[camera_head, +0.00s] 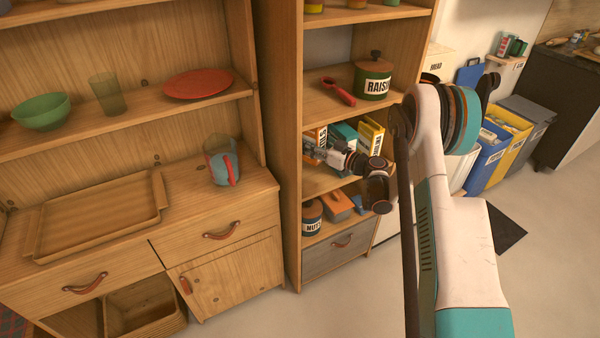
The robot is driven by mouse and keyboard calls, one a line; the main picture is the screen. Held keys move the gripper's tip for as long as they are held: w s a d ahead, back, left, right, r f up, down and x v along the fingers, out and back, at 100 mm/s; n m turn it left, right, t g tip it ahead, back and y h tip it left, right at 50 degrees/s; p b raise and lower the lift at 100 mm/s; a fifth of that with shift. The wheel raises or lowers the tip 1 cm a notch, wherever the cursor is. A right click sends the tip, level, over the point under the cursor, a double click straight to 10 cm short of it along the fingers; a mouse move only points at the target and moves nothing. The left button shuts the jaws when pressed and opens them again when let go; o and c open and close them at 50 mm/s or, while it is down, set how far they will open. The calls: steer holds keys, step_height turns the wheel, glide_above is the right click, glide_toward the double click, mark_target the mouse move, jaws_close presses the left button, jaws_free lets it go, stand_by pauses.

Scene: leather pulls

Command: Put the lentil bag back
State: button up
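My arm reaches in from the right to the middle shelf of the tall wooden unit. My gripper (313,150) is at that shelf's left side, in front of an orange package (321,132) with a partly hidden dark-lettered label. This may be the lentil bag, but I cannot read the label in full. A teal package (345,131) and a yellow package (371,135) stand to its right, partly hidden by my wrist. The gripper's fingers are small and overlap the packages, so I cannot tell whether they are open or touching anything.
Above are a green raisin canister (372,82) and a red-handled item (338,92). The left cabinet holds a wooden tray (100,215) and a jug (221,165). Coloured bins (486,160) stand right.

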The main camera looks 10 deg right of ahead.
steer(key=shift+f, duration=0.35)
step_height(320, 180, down, 9)
steer(key=b, duration=0.4)
steer(key=shift+f, duration=0.1)
steer(key=o, duration=1.6)
